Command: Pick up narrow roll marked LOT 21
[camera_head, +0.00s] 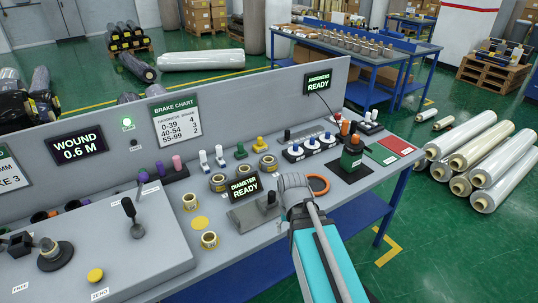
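Several small narrow rolls with yellowish wrap stand on the grey bench. One roll (209,240) is nearest the front, beside a flat yellow disc (200,223). Another roll (190,201) stands behind it to the left. A row of wider short rolls (217,183) runs back to the right, behind the "DIAMETER READY" display (244,187). The lot marks are too small to read, so I cannot tell which is LOT 21. My teal arm comes in from the bottom. My gripper (297,212) is at its far end, right of the rolls; its fingers are not clear.
A control panel with levers (131,215) and a yellow button (95,275) fills the bench's left. A grey block (246,217), an orange ring (318,185) and a green device (352,160) stand near my arm. A partition (240,95) backs the bench.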

